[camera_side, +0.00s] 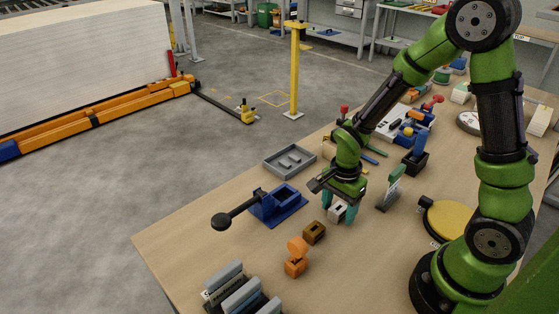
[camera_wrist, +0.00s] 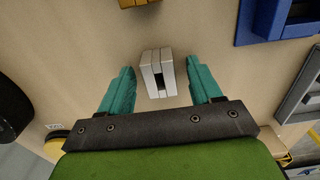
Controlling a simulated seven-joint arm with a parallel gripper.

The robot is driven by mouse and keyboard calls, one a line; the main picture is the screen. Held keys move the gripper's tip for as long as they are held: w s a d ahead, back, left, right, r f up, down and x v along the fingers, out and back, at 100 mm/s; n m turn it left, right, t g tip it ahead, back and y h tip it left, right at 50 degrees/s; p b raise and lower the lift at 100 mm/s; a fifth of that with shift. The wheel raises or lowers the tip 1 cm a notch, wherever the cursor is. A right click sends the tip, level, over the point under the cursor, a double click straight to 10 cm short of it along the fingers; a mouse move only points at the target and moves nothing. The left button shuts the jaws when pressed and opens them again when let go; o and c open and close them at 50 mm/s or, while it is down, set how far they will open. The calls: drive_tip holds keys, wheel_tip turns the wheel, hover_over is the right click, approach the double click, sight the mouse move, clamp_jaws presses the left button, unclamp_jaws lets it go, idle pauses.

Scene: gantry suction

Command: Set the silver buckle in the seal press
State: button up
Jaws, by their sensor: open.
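The silver buckle (camera_side: 337,212) is a small pale block with a dark slot, low near the table surface below my arm. It also shows in the wrist view (camera_wrist: 157,74). My gripper (camera_side: 340,211) is open, pointing down, with its teal fingertips (camera_wrist: 160,68) on either side of the buckle. In the wrist view a gap shows on both sides. The blue seal press (camera_side: 284,203) stands to the left of my gripper, with a black lever ending in a round knob (camera_side: 221,220). Part of the press shows at the wrist view's upper right (camera_wrist: 275,27).
A brown block (camera_side: 314,232) and an orange piece (camera_side: 296,265) stand in front of the press. A grey tray (camera_side: 290,159) lies behind it. A green-and-grey stand (camera_side: 391,190) is right of my gripper, with a yellow disc (camera_side: 452,221) farther right.

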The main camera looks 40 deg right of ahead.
drive_tip(key=shift+f, duration=0.15)
drive_tip(key=c, duration=1.1)
wheel_tip(320, 180, up, 9)
drive_tip(key=w+a, duration=0.2)
drive_tip(key=w, duration=0.2)
drive_tip(key=w+a, duration=0.2)
drive_tip(key=w, duration=0.2)
drive_tip(key=w+a+r, duration=0.1)
drive_tip(key=w+a, duration=0.1)
drive_tip(key=w, duration=0.3)
